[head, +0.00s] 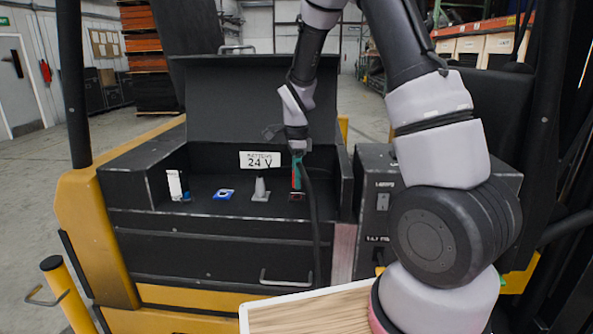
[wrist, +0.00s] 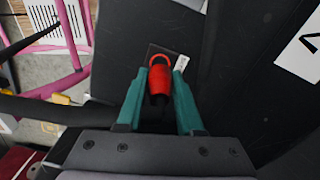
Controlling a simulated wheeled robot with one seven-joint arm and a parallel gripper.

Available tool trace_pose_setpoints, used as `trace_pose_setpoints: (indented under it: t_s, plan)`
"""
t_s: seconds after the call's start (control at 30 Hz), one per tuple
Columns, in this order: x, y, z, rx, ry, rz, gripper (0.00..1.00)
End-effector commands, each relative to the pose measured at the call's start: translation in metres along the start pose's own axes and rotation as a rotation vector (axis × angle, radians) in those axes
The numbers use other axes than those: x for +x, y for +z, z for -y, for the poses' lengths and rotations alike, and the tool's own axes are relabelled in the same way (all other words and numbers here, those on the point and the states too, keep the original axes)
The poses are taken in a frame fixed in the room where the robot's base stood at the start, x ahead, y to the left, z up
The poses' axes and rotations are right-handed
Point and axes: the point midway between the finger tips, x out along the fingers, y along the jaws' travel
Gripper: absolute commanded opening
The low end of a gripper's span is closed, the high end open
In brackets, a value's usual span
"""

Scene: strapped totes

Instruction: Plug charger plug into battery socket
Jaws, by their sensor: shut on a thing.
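My gripper (head: 297,172) points down into the open battery compartment, at its right side. In the wrist view its teal fingers (wrist: 160,90) are shut on the red charger plug (wrist: 159,84). A dark square block (wrist: 153,50), likely the battery socket, lies just beyond the plug. It shows in the head view as a small dark block (head: 297,196) directly under the fingers. The plug tip and socket opening overlap, so I cannot tell whether the plug is seated. A black cable (head: 315,225) hangs from the gripper over the front edge.
The battery compartment (head: 230,215) has a raised lid (head: 245,95) behind and a 24 V label (head: 260,160). A grey post (head: 260,190), a blue item (head: 223,194) and a white-and-blue item (head: 176,186) stand left of the gripper. A dark charger box (head: 375,195) stands right.

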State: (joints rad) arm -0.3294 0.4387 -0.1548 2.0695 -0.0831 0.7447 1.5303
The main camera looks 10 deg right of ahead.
Motion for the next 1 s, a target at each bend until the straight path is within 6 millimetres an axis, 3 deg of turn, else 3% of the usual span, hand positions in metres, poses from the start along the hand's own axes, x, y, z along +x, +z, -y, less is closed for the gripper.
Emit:
trace_pose_setpoints:
  t_s: [0.3, 1.0]
  plan:
    - [0.02, 0.0, 0.0, 0.001, 0.001, 0.0, 0.0]
    - [0.022, 0.0, 0.0, 0.001, 0.0, 0.0, 0.0]
